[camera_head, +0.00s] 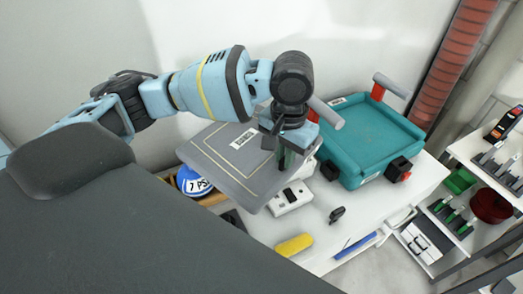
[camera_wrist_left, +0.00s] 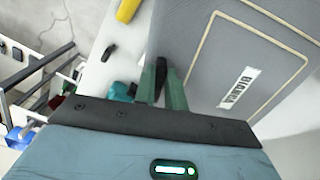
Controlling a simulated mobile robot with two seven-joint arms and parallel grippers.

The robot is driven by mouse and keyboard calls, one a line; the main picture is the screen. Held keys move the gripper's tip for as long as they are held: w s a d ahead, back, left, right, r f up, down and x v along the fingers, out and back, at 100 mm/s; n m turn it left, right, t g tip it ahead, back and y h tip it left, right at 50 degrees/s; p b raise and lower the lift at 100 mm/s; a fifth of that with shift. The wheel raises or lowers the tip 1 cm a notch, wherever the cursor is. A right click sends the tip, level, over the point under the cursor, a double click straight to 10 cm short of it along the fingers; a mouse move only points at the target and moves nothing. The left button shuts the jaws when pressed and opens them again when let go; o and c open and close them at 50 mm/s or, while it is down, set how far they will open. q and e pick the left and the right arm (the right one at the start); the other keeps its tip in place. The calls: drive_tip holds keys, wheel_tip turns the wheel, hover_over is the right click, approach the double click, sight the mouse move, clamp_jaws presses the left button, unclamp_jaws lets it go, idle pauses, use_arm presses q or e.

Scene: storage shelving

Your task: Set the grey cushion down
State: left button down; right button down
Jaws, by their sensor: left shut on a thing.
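The grey cushion (camera_head: 222,160) is a flat square pad with pale edge lines and a white label. In the head view it is held above the left part of the white table. My left gripper (camera_head: 284,158) is shut on its right edge. In the left wrist view the cushion (camera_wrist_left: 205,50) fills the upper right, and the gripper's green fingers (camera_wrist_left: 163,85) meet its edge. The cushion hides part of the table beneath it. My right gripper is not in view.
On the white table (camera_head: 370,211) stand a teal tray-like seat (camera_head: 372,143) with red and grey handles, a white device (camera_head: 290,198), a yellow roll (camera_head: 294,245) and a small black item (camera_head: 337,214). A blue-and-white ball (camera_head: 193,182) sits left. Shelves (camera_head: 480,160) stand right.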

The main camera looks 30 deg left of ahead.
use_arm(q)
drive_tip(key=d+f+m, duration=0.5)
drive_tip(key=d+f, duration=0.3)
drive_tip(key=shift+w+a+f+b, duration=0.25)
drive_tip(key=shift+w+a+f, duration=0.6)
drive_tip(key=shift+w+a, duration=1)
drive_tip(key=shift+w+a+f+b, duration=0.2)
drive_tip(key=shift+w+a+f, duration=0.75)
drive_tip(key=shift+a, duration=1.65)
drive_tip(key=shift+w+a+f+b, duration=0.25)
drive_tip(key=shift+w+a+f, duration=0.5)
drive_tip(key=shift+w+a, duration=1.15)
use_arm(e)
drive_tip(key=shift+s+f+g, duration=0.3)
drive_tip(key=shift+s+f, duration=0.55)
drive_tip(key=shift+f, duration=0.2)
use_arm(q)
drive_tip(key=shift+s+a+f, duration=0.15)
drive_tip(key=shift+s+a, duration=0.15)
drive_tip(key=shift+s, duration=0.05)
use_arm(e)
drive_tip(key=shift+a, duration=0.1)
use_arm(q)
drive_tip(key=c, duration=1.8)
unclamp_jaws()
drive_tip(key=o, duration=0.3)
drive_tip(key=shift+o, duration=0.2)
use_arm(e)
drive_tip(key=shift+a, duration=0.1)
